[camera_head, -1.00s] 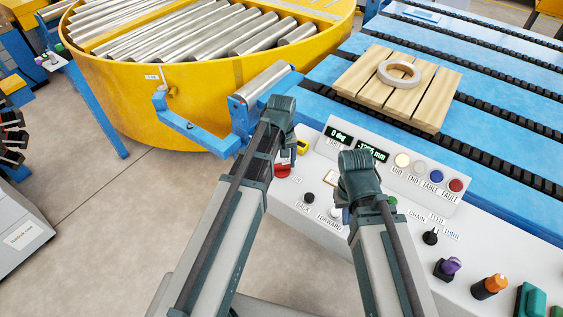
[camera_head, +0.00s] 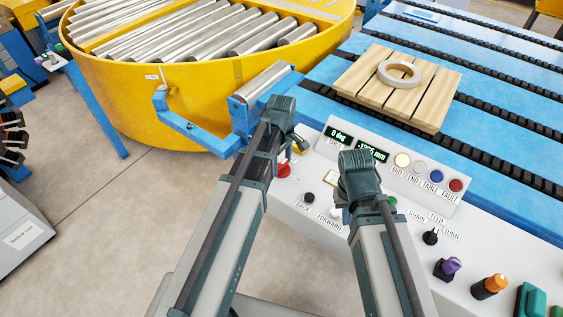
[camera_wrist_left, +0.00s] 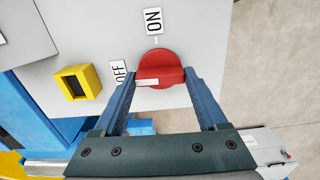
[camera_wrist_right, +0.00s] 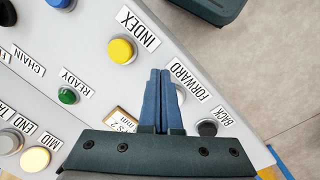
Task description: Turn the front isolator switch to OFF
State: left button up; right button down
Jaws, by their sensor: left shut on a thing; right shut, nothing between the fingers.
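The front isolator switch (camera_wrist_left: 160,62) is a red round knob with a raised bar, on the panel's grey front end. In the left wrist view, the ON label (camera_wrist_left: 153,21) is above it and the OFF label (camera_wrist_left: 119,72) to its left. The bar lies nearly level in that view, its white mark toward the OFF side. My left gripper (camera_wrist_left: 160,77) is shut on the bar, one finger at each end. Part of the red knob (camera_head: 284,170) shows beside my left arm in the head view. My right gripper (camera_wrist_right: 160,73) is shut and empty over the panel.
A yellow block with a dark window (camera_wrist_left: 77,82) sits close to the switch. Near my right gripper are the FORWARD label (camera_wrist_right: 187,81), a black BACK knob (camera_wrist_right: 207,128) and a yellow INDEX button (camera_wrist_right: 121,50). A wooden pallet (camera_head: 362,88) with a ring (camera_head: 399,73) lies behind the panel.

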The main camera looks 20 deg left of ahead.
aim_at(281, 164)
dwell(0.6)
pick_arm(q)
jog(key=o, duration=1.3)
notch_tip(281, 164, up, 14)
jog(key=p, duration=1.4)
pick_arm(e)
notch_tip(281, 164, up, 14)
pick_arm(q)
jog(key=shift+f, duration=0.1)
pick_arm(e)
jog(key=shift+f, duration=0.15)
